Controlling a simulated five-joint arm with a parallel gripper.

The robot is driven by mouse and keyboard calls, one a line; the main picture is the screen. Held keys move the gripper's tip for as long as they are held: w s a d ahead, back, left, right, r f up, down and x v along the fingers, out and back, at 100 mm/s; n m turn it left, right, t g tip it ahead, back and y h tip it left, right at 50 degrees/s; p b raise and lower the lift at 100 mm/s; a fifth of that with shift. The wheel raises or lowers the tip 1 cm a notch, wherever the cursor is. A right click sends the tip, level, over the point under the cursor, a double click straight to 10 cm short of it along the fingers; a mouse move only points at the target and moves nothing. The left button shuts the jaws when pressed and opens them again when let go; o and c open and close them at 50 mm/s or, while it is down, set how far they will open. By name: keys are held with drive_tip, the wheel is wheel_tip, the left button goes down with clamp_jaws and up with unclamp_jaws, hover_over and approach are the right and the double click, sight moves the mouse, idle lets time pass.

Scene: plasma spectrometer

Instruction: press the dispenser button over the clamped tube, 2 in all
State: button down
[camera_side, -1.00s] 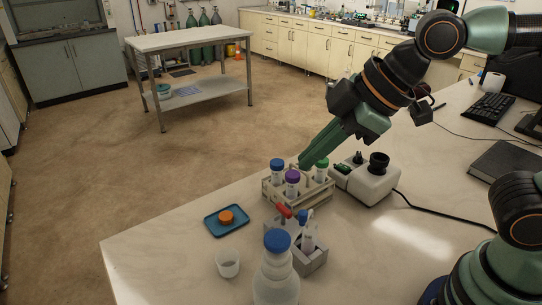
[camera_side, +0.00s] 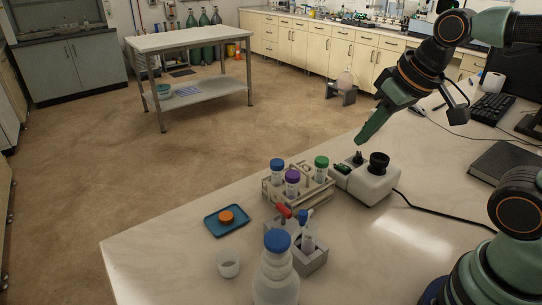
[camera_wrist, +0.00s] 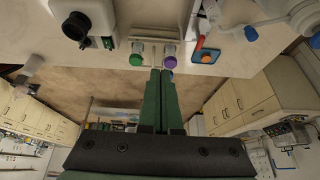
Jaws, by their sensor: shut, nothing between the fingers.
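My gripper (camera_side: 361,139) is shut and empty, its green fingers angled down to the left. In the side view its tips appear just above the back of a white device (camera_side: 378,188) with a black knob (camera_side: 379,160) and a small dark post. In the wrist view the closed fingers (camera_wrist: 161,73) point toward the tube rack, and the device (camera_wrist: 98,12) is at upper left. The rack (camera_side: 318,198) holds tubes with blue, purple and green caps. A grey holder (camera_side: 313,262) has a clear tube and a red-topped item. I cannot tell which part is the dispenser button.
A blue tray (camera_side: 211,223) holds an orange cap (camera_side: 227,217). A clear cup (camera_side: 228,263) and a blue-capped bottle (camera_side: 277,283) stand at the front. A black cable (camera_side: 440,220) runs right from the device. A dark notebook (camera_side: 508,163) and keyboard (camera_side: 483,112) lie at right.

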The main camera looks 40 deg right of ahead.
drive_tip(key=a+r+g+y, duration=0.1)
drive_tip(key=a+r, duration=0.2)
drive_tip(key=a, duration=0.3)
drive_tip(key=a+r+g, duration=0.2)
drive_tip(key=a+r, duration=0.1)
drive_tip(key=a, duration=0.2)
wheel_tip(320, 180, up, 5)
drive_tip(key=g+h, duration=0.1)
drive_tip(key=g, duration=0.1)
hover_over(279, 239)
drive_tip(key=shift+s+f, duration=0.2)
drive_tip(key=shift+s, duration=0.2)
drive_tip(key=shift+d+f, duration=0.1)
drive_tip(key=shift+f, duration=0.05)
drive_tip(key=f, duration=1.3)
drive_tip(key=shift+w+f, duration=0.35)
drive_tip(key=shift+f, duration=0.05)
